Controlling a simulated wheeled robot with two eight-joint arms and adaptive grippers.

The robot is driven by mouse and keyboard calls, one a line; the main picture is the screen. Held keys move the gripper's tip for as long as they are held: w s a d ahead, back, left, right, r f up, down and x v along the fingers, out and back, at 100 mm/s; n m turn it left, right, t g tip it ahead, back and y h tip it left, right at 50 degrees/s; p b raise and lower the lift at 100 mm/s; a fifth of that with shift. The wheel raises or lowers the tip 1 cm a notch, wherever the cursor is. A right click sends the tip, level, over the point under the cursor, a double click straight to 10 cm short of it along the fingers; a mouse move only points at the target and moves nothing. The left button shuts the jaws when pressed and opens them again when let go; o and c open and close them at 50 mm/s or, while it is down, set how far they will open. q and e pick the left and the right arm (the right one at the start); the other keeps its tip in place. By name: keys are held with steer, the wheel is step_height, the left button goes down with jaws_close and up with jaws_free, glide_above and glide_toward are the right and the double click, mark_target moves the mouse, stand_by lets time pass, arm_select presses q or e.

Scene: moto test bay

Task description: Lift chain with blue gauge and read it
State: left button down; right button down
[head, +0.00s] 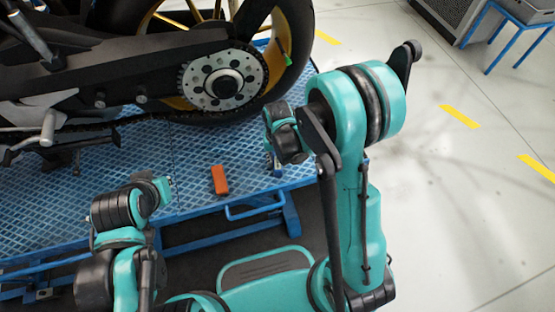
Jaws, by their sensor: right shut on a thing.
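The chain (140,117) runs along the underside of the black swingarm to the rear sprocket (222,80). My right gripper (274,163) is low beside the rear wheel, just above the platform, and is apart from the chain. It is shut on a small blue thing, which looks like the blue gauge (278,171); the arm and fingers hide most of it. My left gripper (166,187) is over the platform's front part, below the chain and apart from it. Its fingers are too small to tell whether they are open.
A motorcycle rear wheel (295,62) stands on a blue mesh platform (190,150). An orange block (219,180) lies on the mesh between my grippers. A blue handle bar (255,209) juts from the front edge. The floor at right is clear; a blue-framed table (520,12) stands behind.

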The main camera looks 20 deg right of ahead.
steer(key=shift+f, duration=0.15)
steer(key=c, duration=1.1)
jaws_free()
steer(key=shift+c, duration=0.2)
step_height(320, 180, up, 12)
steer(key=s+d+r+n+t, duration=0.2)
steer(key=s+d+r+t, duration=0.2)
steer(key=s+r+t, duration=0.3)
steer(key=s+r, duration=0.2)
steer(key=s, duration=0.1)
steer(key=shift+s+d, duration=0.2)
steer(key=shift+d, duration=0.05)
